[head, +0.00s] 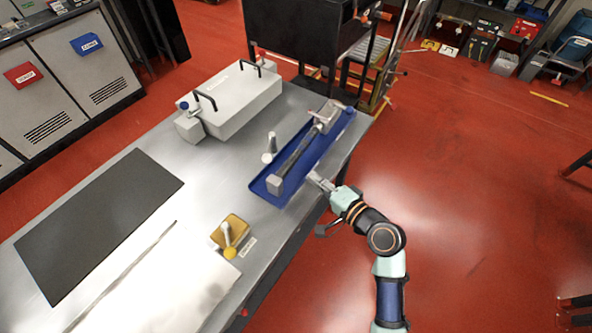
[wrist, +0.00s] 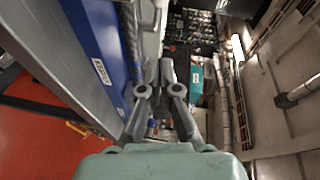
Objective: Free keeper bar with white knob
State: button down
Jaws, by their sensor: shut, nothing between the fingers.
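My gripper (head: 317,178) is at the near right edge of the blue tray (head: 262,188), above or beside the table's edge. Its fingers are shut and empty, and also show in the wrist view (wrist: 160,78). A long dark bar with grey end blocks (head: 298,153) lies in the tray. The tray's blue side and a white label (wrist: 101,71) show at left in the wrist view.
A pale box (head: 238,98) with black handles and a blue knob stands on the grey table (head: 205,165). A yellow block with a lever (head: 229,232), a dark mat (head: 95,222) and a white sheet (head: 165,285) lie nearer. A black cabinet (head: 297,38) stands behind.

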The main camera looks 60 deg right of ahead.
jog(key=b, duration=0.2)
send_near(269, 152)
jog(key=d, duration=0.3)
jog(key=w, duration=0.2)
jog(key=w+a, duration=0.1)
jog(key=w, duration=0.1)
jog(key=shift+f, duration=0.35)
jog(key=shift+a, duration=0.1)
